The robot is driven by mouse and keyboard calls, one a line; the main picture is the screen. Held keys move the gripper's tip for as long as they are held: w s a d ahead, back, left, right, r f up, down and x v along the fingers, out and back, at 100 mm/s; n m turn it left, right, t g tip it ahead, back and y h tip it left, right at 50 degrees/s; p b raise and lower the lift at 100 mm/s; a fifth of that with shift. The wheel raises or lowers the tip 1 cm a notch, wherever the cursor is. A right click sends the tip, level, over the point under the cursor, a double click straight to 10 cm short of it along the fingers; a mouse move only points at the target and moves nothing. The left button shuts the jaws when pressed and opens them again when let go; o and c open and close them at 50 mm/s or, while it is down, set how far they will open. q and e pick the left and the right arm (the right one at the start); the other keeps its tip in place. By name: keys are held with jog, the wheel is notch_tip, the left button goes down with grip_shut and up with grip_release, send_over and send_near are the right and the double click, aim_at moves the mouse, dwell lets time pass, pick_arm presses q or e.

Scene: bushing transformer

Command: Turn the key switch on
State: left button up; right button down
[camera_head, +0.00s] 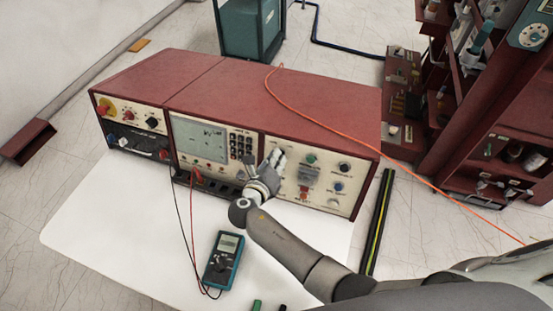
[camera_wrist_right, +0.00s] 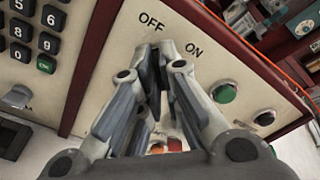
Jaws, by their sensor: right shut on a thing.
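My right gripper (camera_head: 274,161) is at the left part of the cream right-hand panel of the red console (camera_head: 325,115). In the right wrist view its fingers (camera_wrist_right: 166,58) are closed together against the panel, just below the printed OFF label (camera_wrist_right: 151,22) and left of the ON label (camera_wrist_right: 194,52). They are shut on the key switch, which they hide. I cannot tell which way the key points. My left gripper is not in view.
A green button (camera_wrist_right: 223,92) and a dark knob (camera_wrist_right: 264,117) sit right of the fingers. A keypad (camera_head: 242,145) is to the left. A teal multimeter (camera_head: 224,260) with leads lies on the white tabletop (camera_head: 110,220). An orange cable (camera_head: 330,128) crosses the console.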

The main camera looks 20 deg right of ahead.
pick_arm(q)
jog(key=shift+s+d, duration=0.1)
pick_arm(e)
jog(key=shift+d+m, duration=0.1)
jog(key=shift+m, duration=0.2)
pick_arm(q)
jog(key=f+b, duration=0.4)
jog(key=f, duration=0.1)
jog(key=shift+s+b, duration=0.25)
jog(key=shift+b, duration=0.15)
pick_arm(e)
jog(key=m, duration=1.6)
jog(key=shift+f+t+y, duration=0.1)
jog(key=shift+t+y, duration=0.2)
jog(key=shift+y, duration=0.1)
jog(key=shift+m, duration=0.4)
jog(key=c, duration=1.6)
grip_release()
jog(key=shift+w+d, duration=0.1)
jog(key=shift+w, duration=0.05)
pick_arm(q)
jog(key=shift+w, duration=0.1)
